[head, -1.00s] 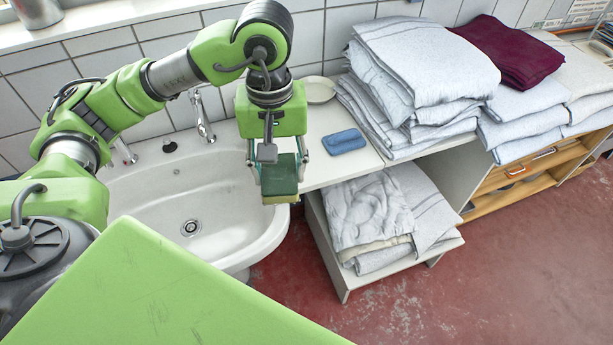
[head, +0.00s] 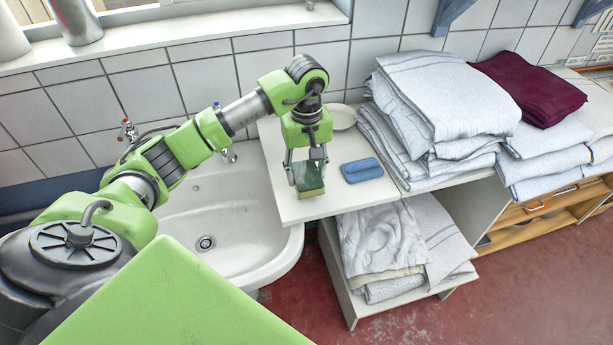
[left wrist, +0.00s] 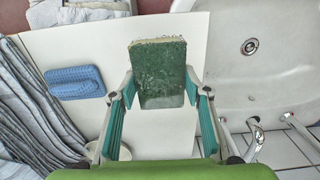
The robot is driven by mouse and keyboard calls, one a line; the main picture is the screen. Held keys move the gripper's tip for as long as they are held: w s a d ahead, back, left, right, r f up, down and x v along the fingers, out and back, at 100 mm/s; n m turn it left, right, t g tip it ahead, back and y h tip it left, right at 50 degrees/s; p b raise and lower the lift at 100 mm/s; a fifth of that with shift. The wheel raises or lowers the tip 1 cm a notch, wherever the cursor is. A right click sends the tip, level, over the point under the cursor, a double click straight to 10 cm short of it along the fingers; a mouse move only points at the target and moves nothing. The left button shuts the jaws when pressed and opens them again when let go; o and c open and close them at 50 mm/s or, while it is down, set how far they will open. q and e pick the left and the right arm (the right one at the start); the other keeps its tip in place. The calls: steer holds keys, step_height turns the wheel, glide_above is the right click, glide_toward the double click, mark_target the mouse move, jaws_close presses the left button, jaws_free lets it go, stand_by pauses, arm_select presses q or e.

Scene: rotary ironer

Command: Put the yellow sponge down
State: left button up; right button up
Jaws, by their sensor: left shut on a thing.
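The yellow sponge (head: 311,188) has a dark green scouring face and a thin yellow edge. It is held in my left gripper (head: 306,176), which is shut on it. The sponge is over the white counter (head: 283,205), near its front edge, between the sink and a blue sponge. In the left wrist view the sponge (left wrist: 160,75) shows its green face between the two teal finger pads (left wrist: 160,96), with the white counter behind it. I cannot tell whether its lower edge touches the counter. My right gripper is not in view.
The blue sponge (head: 361,170) lies on the counter just right of my gripper. A white dish (head: 342,117) is at the back. Folded towels (head: 440,100) are stacked to the right. The sink (head: 225,215) is to the left. Folded cloths (head: 385,240) lie on the shelf below.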

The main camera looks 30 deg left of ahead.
mark_target(307, 181)
arm_select(q)
steer(key=shift+w+a+f, duration=0.1)
steer(key=shift+w+f, duration=0.1)
steer(key=shift+f, duration=0.1)
step_height(307, 181, down, 2)
steer(key=shift+f+p, duration=0.1)
steer(key=shift+p, duration=0.85)
steer(key=shift+f, duration=0.6)
steer(key=o, duration=1)
